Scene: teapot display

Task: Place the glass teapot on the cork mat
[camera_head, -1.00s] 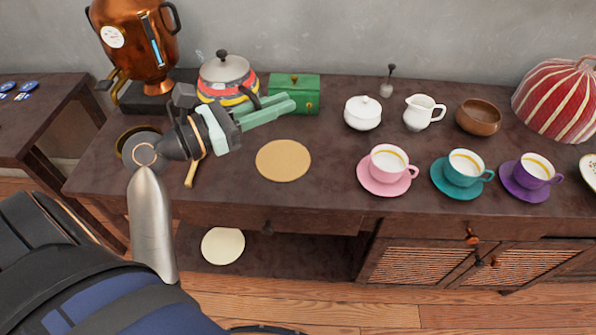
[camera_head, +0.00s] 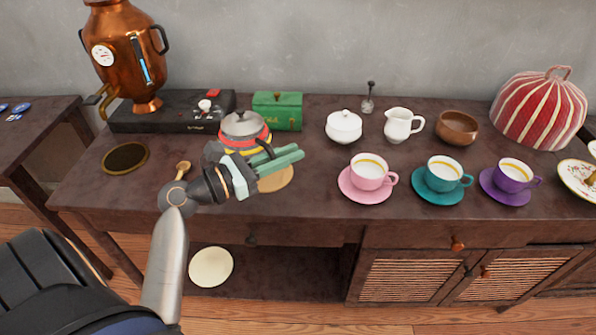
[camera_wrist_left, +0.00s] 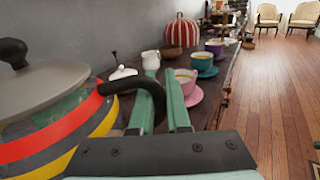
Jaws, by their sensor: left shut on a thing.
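The glass teapot (camera_head: 240,125), with a grey lid, black knob and red, yellow and black bands, is at the back left of the cork mat in the head view. It fills the left of the left wrist view (camera_wrist_left: 60,130). My left gripper (camera_head: 290,155) is shut on its dark handle; the fingers also show in the left wrist view (camera_wrist_left: 165,105). The round cork mat (camera_head: 278,180) is partly hidden behind the gripper. I cannot tell if the teapot's base, hidden by my gripper, is over the mat.
A black stove (camera_head: 190,112) and copper samovar (camera_head: 125,60) stand at the left. A green box (camera_head: 278,112) is close behind the teapot. A wooden spoon (camera_head: 183,169) lies left of the gripper. A white sugar bowl (camera_head: 343,127) and pink cup (camera_head: 367,172) stand to the right.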

